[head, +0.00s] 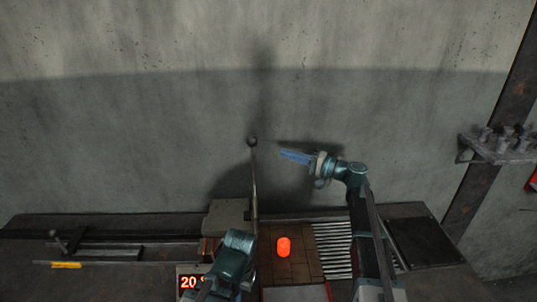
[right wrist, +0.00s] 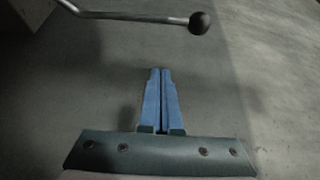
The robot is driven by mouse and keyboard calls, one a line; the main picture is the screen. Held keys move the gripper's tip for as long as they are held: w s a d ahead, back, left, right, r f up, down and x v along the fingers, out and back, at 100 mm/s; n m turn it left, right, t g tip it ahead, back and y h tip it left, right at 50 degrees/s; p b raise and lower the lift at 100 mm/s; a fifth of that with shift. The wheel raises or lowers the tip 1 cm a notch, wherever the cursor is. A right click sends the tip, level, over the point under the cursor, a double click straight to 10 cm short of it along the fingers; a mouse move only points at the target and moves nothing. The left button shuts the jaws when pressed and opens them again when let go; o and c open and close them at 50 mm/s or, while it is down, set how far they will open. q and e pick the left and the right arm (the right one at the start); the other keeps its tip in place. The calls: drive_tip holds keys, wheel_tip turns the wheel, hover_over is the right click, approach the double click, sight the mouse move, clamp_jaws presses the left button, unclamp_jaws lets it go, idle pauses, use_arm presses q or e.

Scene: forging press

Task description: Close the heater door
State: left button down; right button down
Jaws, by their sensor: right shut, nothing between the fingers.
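A long thin lever (head: 254,180) with a dark ball knob (head: 252,141) stands upright beside a grey box (head: 228,216), which seems to be the heater. Which part is the heater door is not clear. A glowing orange billet (head: 283,247) is in plain view on the brick-tiled floor. My right gripper (head: 282,152) is shut and empty, its blue fingers pointing left toward the knob but apart from it. In the right wrist view the lever (right wrist: 140,17) and knob (right wrist: 200,22) lie beyond the shut fingertips (right wrist: 160,70). My left gripper is not seen.
A red digital display (head: 188,282) sits below the box, partly hidden by my left arm. A slatted rack (head: 333,250) lies right of the tiles. A wall shelf (head: 498,148) holds several small grey parts at the far right. The air around the knob is clear.

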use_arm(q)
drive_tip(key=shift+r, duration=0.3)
use_arm(e)
drive_tip(key=f+x, duration=0.1)
drive_tip(key=x, duration=0.9)
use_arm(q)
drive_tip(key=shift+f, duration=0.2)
use_arm(e)
drive_tip(key=s, duration=0.4)
drive_tip(key=shift+a+r, duration=0.2)
drive_tip(key=shift+a, duration=0.15)
drive_tip(key=shift+s, duration=0.1)
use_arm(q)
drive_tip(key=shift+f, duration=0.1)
use_arm(e)
drive_tip(key=shift+a, duration=0.15)
